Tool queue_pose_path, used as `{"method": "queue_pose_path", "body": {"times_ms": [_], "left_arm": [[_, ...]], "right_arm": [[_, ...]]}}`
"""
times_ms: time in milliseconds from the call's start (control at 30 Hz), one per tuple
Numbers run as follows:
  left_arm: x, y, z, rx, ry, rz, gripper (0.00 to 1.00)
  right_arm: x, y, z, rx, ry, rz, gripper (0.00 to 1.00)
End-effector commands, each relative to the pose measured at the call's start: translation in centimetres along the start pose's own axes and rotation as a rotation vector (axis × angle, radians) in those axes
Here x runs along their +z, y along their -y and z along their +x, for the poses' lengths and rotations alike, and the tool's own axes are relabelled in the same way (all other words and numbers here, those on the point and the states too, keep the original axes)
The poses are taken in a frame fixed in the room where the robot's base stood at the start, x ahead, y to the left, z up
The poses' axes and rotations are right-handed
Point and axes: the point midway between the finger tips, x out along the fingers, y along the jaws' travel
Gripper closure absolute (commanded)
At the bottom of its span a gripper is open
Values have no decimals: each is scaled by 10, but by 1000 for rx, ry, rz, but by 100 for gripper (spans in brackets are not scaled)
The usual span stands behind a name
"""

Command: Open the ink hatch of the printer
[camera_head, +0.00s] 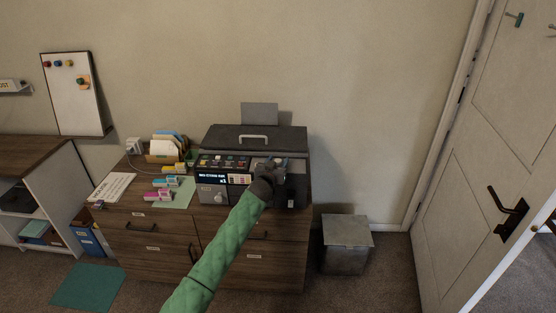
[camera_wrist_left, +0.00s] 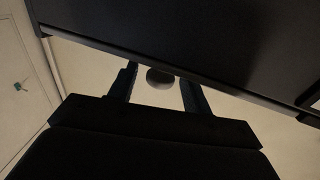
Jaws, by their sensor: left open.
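The dark printer (camera_head: 285,138) stands on a wooden cabinet, with a handled lid on top and a control panel (camera_head: 222,180) with a lit display at its front left. My left arm, in a green sleeve, reaches up to the printer's front right. My left gripper (camera_head: 279,163) is there, open, partly hidden by its own wrist. In the left wrist view, the two dark fingers (camera_wrist_left: 160,88) stand apart with a round grey knob-like piece (camera_wrist_left: 160,77) showing between them; contact cannot be told. The ink hatch cannot be clearly made out behind the arm. My right gripper is not in view.
Pink, teal and yellow cartridge-like items (camera_head: 160,196) lie on the cabinet top (camera_head: 125,213) left of the printer, near a paper holder (camera_head: 168,150). A grey bin (camera_head: 346,245) stands on the floor to the right. A door (camera_head: 495,160) is at the far right.

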Motion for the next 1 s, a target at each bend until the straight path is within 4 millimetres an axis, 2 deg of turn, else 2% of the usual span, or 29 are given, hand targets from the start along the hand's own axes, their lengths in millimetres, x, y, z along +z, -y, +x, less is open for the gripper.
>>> {"method": "queue_pose_path", "body": {"times_ms": [133, 400, 600, 667, 1000], "left_arm": [[-1, 0, 6, 1, -1, -1, 51], [0, 0, 7, 0, 0, -1, 51], [0, 0, 7, 0, 0, 0, 90], [0, 0, 7, 0, 0, 0, 100], [-2, 0, 7, 0, 11, -2, 100]], "right_arm": [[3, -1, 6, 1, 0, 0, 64], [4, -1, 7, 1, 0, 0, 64], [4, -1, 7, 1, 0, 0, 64], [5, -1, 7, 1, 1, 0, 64], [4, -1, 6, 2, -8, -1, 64]]}}
